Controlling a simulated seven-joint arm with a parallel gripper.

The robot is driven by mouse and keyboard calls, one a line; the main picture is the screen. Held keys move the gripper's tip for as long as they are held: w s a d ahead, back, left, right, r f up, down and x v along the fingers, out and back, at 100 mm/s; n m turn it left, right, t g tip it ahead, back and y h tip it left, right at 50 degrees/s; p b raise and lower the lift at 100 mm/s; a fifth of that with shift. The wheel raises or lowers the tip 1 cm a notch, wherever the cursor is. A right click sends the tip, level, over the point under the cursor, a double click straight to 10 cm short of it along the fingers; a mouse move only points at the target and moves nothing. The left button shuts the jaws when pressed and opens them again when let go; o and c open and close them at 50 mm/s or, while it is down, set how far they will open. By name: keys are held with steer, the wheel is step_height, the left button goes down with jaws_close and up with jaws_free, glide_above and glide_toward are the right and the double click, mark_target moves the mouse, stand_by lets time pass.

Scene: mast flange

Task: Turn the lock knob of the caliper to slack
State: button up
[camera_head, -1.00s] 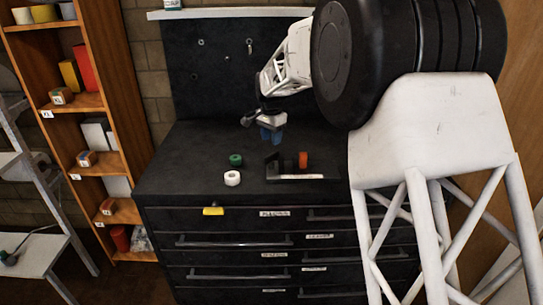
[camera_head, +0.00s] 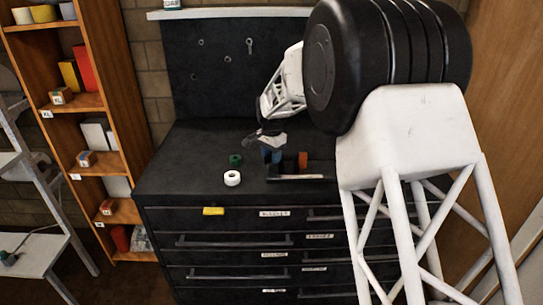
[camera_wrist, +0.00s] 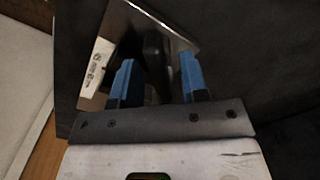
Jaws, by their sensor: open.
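A dark fixture with a pale front strip (camera_head: 297,177), which I take to be the caliper, sits on the black cabinet top in the head view. An orange upright piece (camera_head: 303,160) stands at it; I cannot tell whether this is the lock knob. My gripper (camera_head: 271,155) is low at the fixture's left end, blue fingers pointing down. In the wrist view my gripper (camera_wrist: 157,64) is open, with a dark rounded part (camera_wrist: 154,50) showing between its fingers, apparently ungripped. A shiny plate with a white label (camera_wrist: 94,67) lies beyond. The knob's setting is unreadable.
A white ring (camera_head: 232,178) and a green roll (camera_head: 235,160) stand left of the fixture on the cabinet top (camera_head: 180,170). A pegboard (camera_head: 215,75) with small hooks rises behind. A wooden shelf (camera_head: 120,130) stands at left. The cabinet top's left part is clear.

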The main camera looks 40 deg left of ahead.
jaws_close()
steer(key=shift+n, duration=0.3)
stand_by(0.3)
steer(key=n, duration=0.8)
steer(key=shift+n, duration=0.3)
steer(key=n, duration=0.4)
steer(key=shift+n, duration=0.3)
steer(key=n, duration=0.4)
